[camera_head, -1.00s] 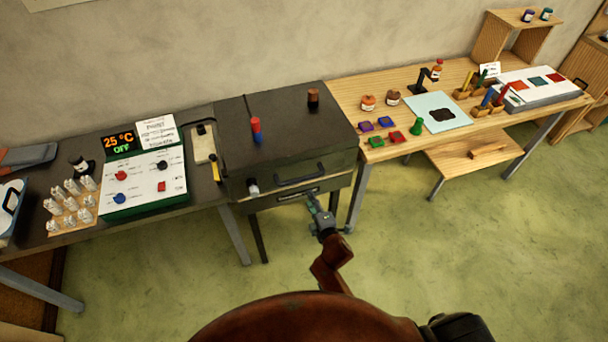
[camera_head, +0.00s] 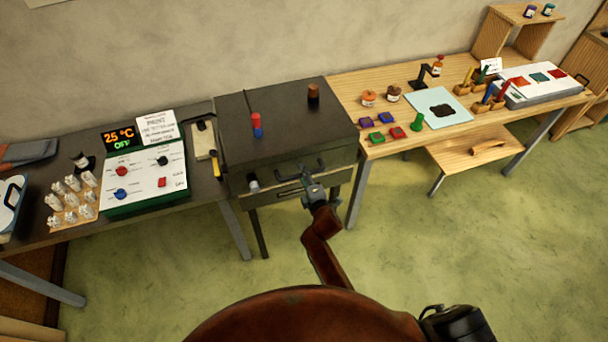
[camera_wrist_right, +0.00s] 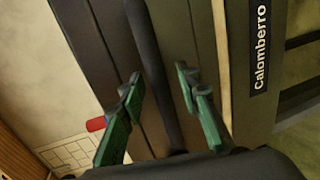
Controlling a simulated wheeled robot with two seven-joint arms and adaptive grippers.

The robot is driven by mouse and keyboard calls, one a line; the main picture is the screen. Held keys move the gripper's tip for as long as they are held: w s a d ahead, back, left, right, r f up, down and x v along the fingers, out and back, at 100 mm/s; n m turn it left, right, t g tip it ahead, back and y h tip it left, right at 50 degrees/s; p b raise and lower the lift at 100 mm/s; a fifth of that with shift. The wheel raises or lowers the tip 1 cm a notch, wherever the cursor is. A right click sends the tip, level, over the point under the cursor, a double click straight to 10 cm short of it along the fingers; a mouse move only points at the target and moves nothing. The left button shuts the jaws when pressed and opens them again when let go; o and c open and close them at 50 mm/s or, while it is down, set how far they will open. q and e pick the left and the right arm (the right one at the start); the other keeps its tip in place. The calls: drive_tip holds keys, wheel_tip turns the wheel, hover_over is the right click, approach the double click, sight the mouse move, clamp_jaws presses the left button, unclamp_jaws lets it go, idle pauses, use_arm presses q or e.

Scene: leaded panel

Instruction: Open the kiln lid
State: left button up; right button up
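The kiln (camera_head: 230,190) is a dark box in the middle of the head view, with its flat lid (camera_head: 285,115) down. A dark bar handle (camera_head: 285,176) runs along the lid's front. My right gripper (camera_head: 308,176) is at the right part of this handle. In the right wrist view its two green fingers (camera_wrist_right: 158,76) are open, one on each side of the dark handle bar (camera_wrist_right: 150,50), with gaps to it. A red and blue peg (camera_head: 256,125) and a brown-topped jar (camera_head: 313,93) stand on the lid. My left gripper is not in view.
A control box (camera_head: 145,180) reading 25 °C and OFF stands left of the kiln. A yellow-handled tool (camera_head: 215,163) lies beside the kiln. The wooden table (camera_head: 345,95) at right holds coloured blocks and jars. The green floor in front is clear.

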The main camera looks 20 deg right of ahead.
drive_tip(key=shift+c, duration=0.2)
clamp_jaws()
idle(0.4)
